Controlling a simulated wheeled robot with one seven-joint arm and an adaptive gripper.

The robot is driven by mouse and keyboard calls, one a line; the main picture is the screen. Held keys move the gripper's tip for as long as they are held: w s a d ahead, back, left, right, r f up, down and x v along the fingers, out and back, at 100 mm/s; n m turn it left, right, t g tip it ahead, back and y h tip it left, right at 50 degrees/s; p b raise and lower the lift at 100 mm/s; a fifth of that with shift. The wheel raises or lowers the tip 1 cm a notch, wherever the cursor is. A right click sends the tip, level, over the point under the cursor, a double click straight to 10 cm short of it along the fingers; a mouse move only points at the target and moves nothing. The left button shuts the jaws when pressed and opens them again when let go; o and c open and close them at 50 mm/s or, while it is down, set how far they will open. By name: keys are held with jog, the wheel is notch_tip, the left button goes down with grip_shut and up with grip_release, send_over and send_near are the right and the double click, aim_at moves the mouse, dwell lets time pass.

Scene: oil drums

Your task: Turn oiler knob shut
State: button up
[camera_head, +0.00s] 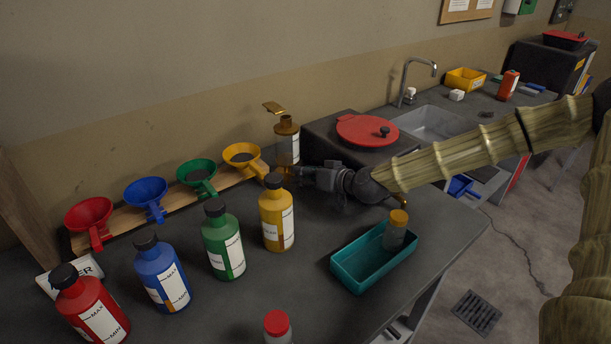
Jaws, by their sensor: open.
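An amber, oiler-like container (287,143) with a white label stands at the back of the dark bench, beside the dark block with the red lid. A brass piece (275,108) sticks up tilted above its top; I cannot tell if this is the knob. My gripper (296,177) is open and points left, low in front of the container's base and just behind the yellow bottle. I see nothing between its fingers. The fingertips are small and dark, and I cannot tell if they touch the container. The gripper and wrist hide part of the bench behind them.
Red, blue, green and yellow bottles (276,219) stand in a row before matching funnels (198,176) on a wooden rack. A teal tray (345,278) holds an orange-capped jar (396,232). A red-capped bottle (277,325) stands in front. A red lid (366,129) lies behind my wrist.

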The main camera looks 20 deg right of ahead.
jog(key=shift+r, duration=5)
